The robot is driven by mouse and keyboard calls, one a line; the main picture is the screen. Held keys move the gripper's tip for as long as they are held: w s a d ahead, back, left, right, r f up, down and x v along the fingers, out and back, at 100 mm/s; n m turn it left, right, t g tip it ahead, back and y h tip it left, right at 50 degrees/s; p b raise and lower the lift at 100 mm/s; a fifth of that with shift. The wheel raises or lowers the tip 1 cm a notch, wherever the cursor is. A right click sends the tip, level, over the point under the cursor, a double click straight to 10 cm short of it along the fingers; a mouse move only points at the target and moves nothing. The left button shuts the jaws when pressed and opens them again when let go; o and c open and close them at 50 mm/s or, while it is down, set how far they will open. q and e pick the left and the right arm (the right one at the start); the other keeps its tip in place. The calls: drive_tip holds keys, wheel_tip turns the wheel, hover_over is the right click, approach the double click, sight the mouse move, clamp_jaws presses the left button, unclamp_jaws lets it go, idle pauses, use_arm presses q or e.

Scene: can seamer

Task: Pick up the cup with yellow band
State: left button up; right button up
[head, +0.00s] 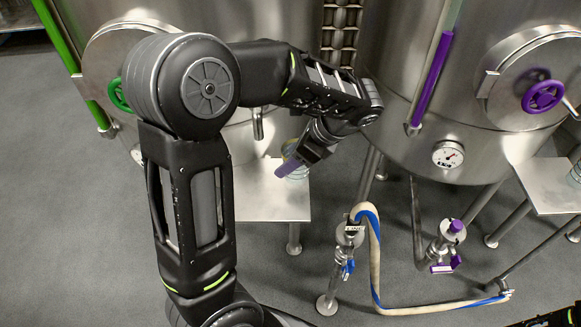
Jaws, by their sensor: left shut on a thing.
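The cup with yellow band (299,174) is a small clear cup at the metal shelf below the left tank. A little of its yellowish band shows above my gripper. My left gripper (287,167), with a purple fingertip, reaches down from the upper right and is shut on the cup. The gripper hides much of the cup, and I cannot tell whether its base touches the shelf. My right gripper is not in view.
The metal shelf (275,205) has bare room in front of the cup. Another clear cup (575,176) stands on the right shelf (545,190). Steel tanks rise behind. A hose (374,255), valves and tank legs occupy the floor to the right.

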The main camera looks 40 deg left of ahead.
sight(284, 146)
use_arm(q)
wheel_tip(284, 146, up, 6)
drive_tip(key=shift+p, duration=0.65)
